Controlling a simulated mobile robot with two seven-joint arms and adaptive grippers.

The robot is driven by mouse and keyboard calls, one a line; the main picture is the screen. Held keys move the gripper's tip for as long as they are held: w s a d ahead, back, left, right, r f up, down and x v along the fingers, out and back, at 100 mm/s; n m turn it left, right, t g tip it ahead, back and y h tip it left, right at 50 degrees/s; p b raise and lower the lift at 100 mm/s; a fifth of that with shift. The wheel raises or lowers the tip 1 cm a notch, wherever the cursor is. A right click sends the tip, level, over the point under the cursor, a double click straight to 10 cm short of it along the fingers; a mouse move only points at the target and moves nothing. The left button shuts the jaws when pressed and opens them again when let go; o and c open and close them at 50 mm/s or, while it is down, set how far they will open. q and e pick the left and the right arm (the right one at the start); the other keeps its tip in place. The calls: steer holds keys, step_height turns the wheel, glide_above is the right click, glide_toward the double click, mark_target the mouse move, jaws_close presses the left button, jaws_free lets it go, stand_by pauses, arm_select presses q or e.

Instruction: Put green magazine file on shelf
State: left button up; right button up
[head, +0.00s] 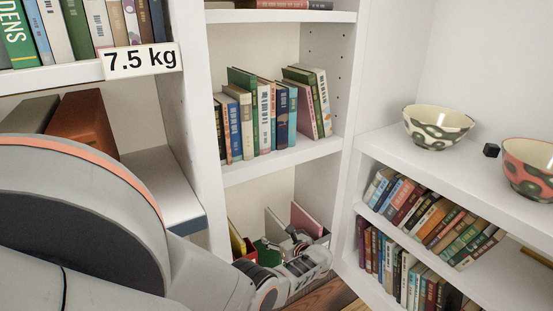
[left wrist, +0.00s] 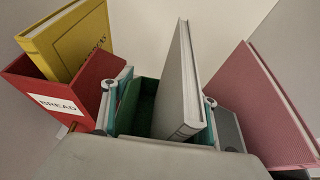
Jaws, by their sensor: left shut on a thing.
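The green magazine file (left wrist: 140,104) holds an upright grey book (left wrist: 180,90) and sits between the fingers of my left gripper (left wrist: 157,110) in the left wrist view. The gripper is shut on it. In the head view my left gripper (head: 287,246) reaches into the low compartment of the middle shelf (head: 283,160), where a little of the green file (head: 268,257) shows beside it. The arm hides most of the file and its base, so I cannot tell whether it rests on the board. My right gripper is not in view.
A red file (left wrist: 50,92) labelled BREAD with a yellow book (left wrist: 75,40) stands left of the green file. A pink book (left wrist: 265,108) stands to its right. A shelf edge at upper left carries a 7.5 kg label (head: 140,60). Two bowls (head: 437,127) stand at right.

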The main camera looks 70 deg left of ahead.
arm_select(q)
steer(key=shift+r, duration=0.1)
steer(key=o, duration=1.9)
steer(key=shift+s+d+f, duration=0.1)
steer(key=shift+f, duration=0.15)
steer(key=shift+r+v, duration=0.2)
steer(key=shift+v, duration=5.8)
